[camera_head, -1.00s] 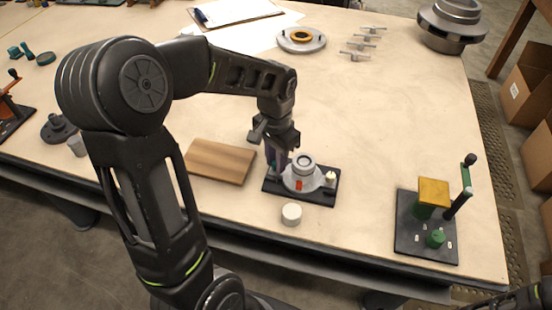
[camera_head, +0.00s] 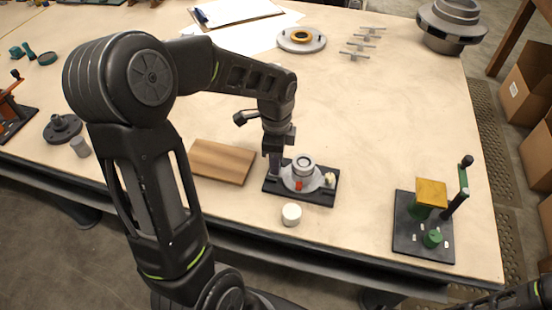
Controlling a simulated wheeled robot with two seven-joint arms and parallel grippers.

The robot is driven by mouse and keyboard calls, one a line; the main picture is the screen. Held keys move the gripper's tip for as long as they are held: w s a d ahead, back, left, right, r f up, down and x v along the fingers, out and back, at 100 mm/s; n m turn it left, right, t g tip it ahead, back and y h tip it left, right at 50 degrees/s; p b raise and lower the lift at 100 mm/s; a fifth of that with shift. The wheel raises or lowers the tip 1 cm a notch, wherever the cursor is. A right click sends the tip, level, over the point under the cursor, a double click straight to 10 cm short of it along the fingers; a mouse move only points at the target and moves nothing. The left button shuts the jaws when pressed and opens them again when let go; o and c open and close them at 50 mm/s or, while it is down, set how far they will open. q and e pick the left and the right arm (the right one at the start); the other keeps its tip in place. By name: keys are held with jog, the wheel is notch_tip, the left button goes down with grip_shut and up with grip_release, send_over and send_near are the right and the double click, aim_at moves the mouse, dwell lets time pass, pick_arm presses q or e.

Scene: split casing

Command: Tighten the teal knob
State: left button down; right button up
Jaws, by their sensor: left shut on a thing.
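A small casing (camera_head: 301,178) with a grey round body, a ring on top and a red mark in front sits on a black base plate (camera_head: 318,198). My left gripper (camera_head: 275,172) points down at the left end of this plate, beside the casing. It is shut on the teal knob, which its fingers hide now. A small cream-coloured knob (camera_head: 330,179) stands at the plate's right end. My right gripper is out of view; only part of that arm shows at the bottom right corner.
A wooden board (camera_head: 222,162) lies left of the plate, and a white round cap (camera_head: 291,214) stands in front. A black fixture (camera_head: 408,240) with green parts and a lever stands to the right. The table between and behind is mostly clear.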

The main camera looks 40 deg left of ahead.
pick_arm(q)
jog(key=shift+m, duration=1.1)
jog(key=c, duration=1.2)
grip_release()
jog(key=shift+c, duration=0.2)
notch_tip(320, 180, up, 8)
jog(key=shift+f, duration=0.1)
